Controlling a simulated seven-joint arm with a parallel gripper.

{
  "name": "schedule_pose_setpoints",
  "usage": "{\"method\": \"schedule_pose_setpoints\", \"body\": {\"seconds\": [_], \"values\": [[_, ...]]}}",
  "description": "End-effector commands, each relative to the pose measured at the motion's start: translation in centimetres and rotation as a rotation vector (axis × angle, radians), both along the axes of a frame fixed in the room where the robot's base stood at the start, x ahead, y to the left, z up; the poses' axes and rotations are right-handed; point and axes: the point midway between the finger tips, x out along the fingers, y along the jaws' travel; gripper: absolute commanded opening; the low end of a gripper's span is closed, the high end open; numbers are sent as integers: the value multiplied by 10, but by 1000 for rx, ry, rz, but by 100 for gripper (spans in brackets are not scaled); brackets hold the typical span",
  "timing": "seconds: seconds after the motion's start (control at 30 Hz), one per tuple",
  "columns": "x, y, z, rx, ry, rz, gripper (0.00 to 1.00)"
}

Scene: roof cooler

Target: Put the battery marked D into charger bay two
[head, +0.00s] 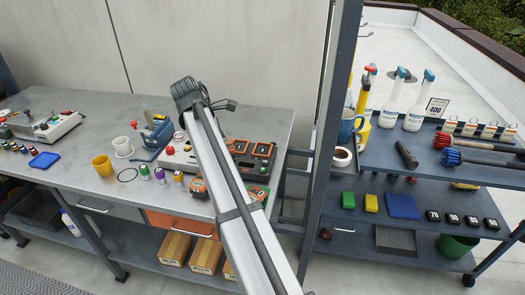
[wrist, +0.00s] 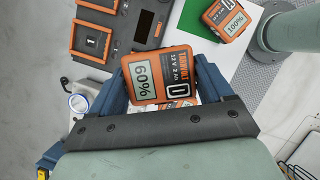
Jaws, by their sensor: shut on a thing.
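In the wrist view, my gripper (wrist: 164,78) is shut on the orange and black battery marked D (wrist: 178,90), with a blue finger on either side. The bay marked 1 (wrist: 92,41) looks empty; I cannot make out bay two's mark. In the head view, the charger (head: 240,146) stands at the bench's right end, partly behind my arm. My gripper cannot be made out there.
Another battery (wrist: 226,16), showing 100%, lies beside the charger on a green and white surface. The grey bench (head: 75,101) also holds a yellow cup (head: 103,166), a white cup (head: 122,147) and small coloured canisters (head: 160,175). A shelf unit with bottles (head: 415,115) stands to the right.

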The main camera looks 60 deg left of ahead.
Motion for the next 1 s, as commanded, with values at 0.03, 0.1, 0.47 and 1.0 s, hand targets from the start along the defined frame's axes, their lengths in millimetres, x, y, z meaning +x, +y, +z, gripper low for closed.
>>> {"method": "schedule_pose_setpoints", "body": {"seconds": [0.03, 0.1, 0.47, 1.0], "values": [[25, 13, 9, -1, -1, -60, 28], [53, 21, 17, 0, -1, -138, 28], [152, 42, 25, -3, -4, -438, 28], [166, 43, -25, -5, -6, -489, 28]]}}
